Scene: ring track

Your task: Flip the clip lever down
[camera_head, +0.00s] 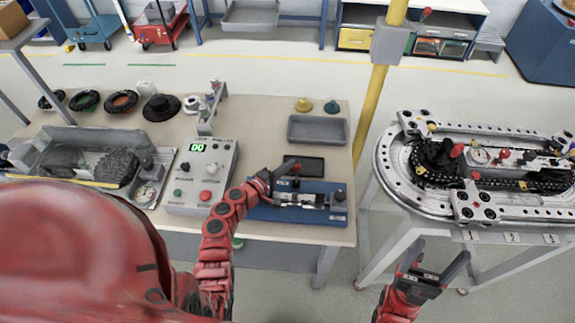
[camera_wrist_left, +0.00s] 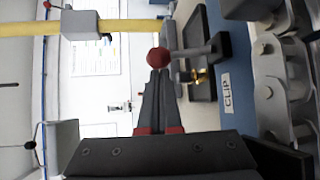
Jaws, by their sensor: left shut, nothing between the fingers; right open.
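The clip fixture is a blue base (camera_head: 325,217) with metal parts, at the right front of the workbench. Its lever has a red knob (camera_head: 296,169) and stands raised at the fixture's back. In the left wrist view, the red knob (camera_wrist_left: 157,57) sits at the end of a dark lever arm (camera_wrist_left: 200,48), beside the blue plate labelled CLIP (camera_wrist_left: 228,92). My left gripper (camera_head: 284,167) is shut and empty, its fingertips (camera_wrist_left: 157,75) right at the knob; I cannot tell whether they touch. My right gripper (camera_head: 438,262) is open and empty, low in front of the ring track table.
A dark flat pad (camera_head: 304,165) and a grey tray (camera_head: 318,130) lie behind the fixture. A control box (camera_head: 203,178) with a green display stands to its left. A yellow post (camera_head: 372,110) rises right of the bench. The ring track (camera_head: 400,190) is on a separate table.

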